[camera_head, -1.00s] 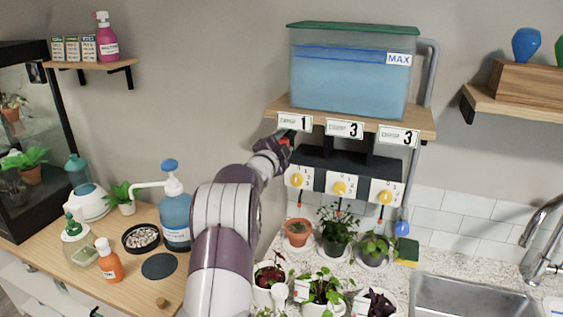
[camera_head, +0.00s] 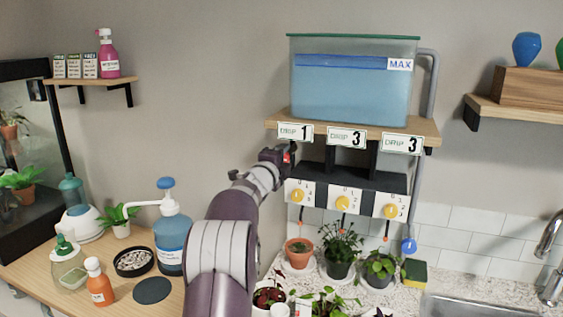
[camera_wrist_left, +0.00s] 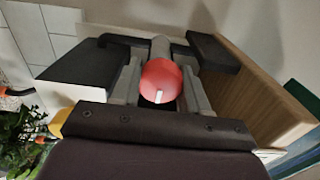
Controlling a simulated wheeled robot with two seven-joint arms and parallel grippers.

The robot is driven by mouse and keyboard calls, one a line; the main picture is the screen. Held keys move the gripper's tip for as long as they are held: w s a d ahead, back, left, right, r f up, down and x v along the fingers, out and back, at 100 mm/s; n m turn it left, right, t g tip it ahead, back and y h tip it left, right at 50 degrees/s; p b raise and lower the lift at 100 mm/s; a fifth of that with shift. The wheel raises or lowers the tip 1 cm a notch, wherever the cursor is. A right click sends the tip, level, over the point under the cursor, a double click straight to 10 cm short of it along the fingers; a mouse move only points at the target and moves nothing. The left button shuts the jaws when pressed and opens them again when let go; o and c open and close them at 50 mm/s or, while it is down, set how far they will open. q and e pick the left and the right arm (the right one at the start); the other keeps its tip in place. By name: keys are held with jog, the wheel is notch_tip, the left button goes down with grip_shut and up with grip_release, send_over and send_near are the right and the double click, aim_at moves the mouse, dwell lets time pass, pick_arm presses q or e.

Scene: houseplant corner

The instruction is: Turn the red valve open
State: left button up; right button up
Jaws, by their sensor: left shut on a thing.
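The red valve (camera_wrist_left: 162,80) shows in the left wrist view as a round red knob with a white mark, on a grey pipe. It sits between the fingers of my left gripper (camera_wrist_left: 158,88), which is shut on it. In the head view the left gripper (camera_head: 284,156) is at the left end of the dark manifold under the tank shelf, and only a bit of red shows there. The clear tank (camera_head: 350,90) of blue water stands on the shelf above. My right gripper is not in view.
Dials with yellow knobs (camera_head: 343,204) hang below the dark manifold (camera_head: 350,175), under drip cards (camera_head: 346,138). Potted plants (camera_head: 338,250) stand on the counter below. A blue pump bottle (camera_head: 172,240) stands on the left table. A sink (camera_head: 475,305) is at the lower right.

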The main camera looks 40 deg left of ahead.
pick_arm(q)
jog(key=shift+f, duration=0.25)
jog(key=o, duration=0.9)
jog(key=shift+o, duration=0.6)
jog(key=shift+d+r, duration=0.15)
jog(key=shift+d, duration=0.05)
jog(key=shift+s, duration=0.1)
jog(key=b+v, duration=0.3)
jog(key=v, duration=0.9)
jog(key=shift+s, duration=0.25)
